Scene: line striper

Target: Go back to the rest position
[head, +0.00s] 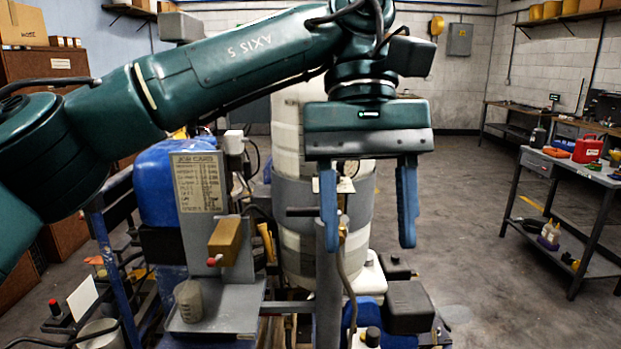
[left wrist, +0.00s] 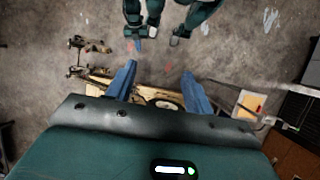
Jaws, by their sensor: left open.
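My left gripper (head: 367,205) hangs from the dark green left arm, which reaches in from the left across the head view. Its two blue fingers point down, wide apart, with nothing between them. It is in front of a large pale cylinder (head: 301,262) with a grey band, part of the line striper. In the left wrist view the same gripper (left wrist: 159,75) shows spread blue fingers above the floor. My right gripper cannot be made out in the head view. A job card (head: 199,182) stands upright on the machine, left of the gripper.
A workbench (head: 580,172) at the right carries a red can (head: 588,149). Cardboard boxes sit at the left. Open concrete floor (head: 455,215) lies between the machine and the bench.

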